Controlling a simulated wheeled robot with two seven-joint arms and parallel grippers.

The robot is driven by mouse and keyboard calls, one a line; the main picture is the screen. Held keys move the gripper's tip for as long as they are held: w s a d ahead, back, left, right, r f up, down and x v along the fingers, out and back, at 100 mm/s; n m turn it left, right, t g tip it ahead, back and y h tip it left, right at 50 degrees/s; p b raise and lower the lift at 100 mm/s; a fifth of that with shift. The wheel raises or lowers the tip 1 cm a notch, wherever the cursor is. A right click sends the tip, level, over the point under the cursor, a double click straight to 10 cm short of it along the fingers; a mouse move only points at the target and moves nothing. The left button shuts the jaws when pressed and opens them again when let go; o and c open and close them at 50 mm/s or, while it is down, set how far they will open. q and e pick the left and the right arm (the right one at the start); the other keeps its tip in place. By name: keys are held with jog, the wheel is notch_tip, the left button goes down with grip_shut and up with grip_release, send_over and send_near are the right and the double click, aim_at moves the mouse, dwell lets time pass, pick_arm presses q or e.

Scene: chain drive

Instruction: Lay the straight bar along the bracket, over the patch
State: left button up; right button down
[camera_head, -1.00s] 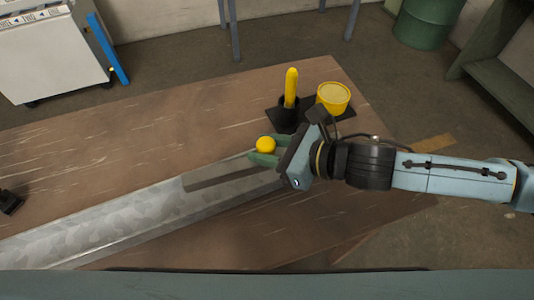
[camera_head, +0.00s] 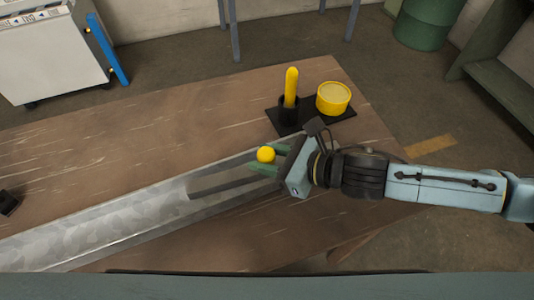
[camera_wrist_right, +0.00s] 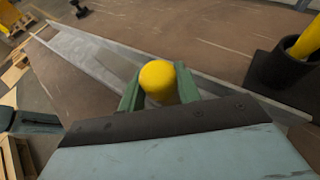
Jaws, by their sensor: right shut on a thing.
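The bracket (camera_head: 85,239) is a long galvanized metal channel lying diagonally across the wooden table; it also shows in the wrist view (camera_wrist_right: 75,43). The straight bar (camera_head: 225,187) is a dark grey strip with a yellow ball knob (camera_head: 266,154). My right gripper (camera_head: 268,162) is shut on the bar at its knob, which sits between the green fingers in the wrist view (camera_wrist_right: 158,82). The bar lies in line with the bracket, over its right part. I cannot tell whether it touches the bracket. I cannot make out the patch clearly. My left gripper is not in view.
A black holder (camera_head: 289,113) with a yellow stick (camera_head: 291,86) and a yellow round tub (camera_head: 333,98) stand on a dark mat at the table's back right. A small black object (camera_head: 8,202) is at the left edge.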

jog(key=c, duration=1)
grip_release()
jog(key=shift+r, duration=0.15)
jog(key=p+v, duration=0.1)
jog(key=v, duration=1.1)
jog(key=shift+r, duration=0.45)
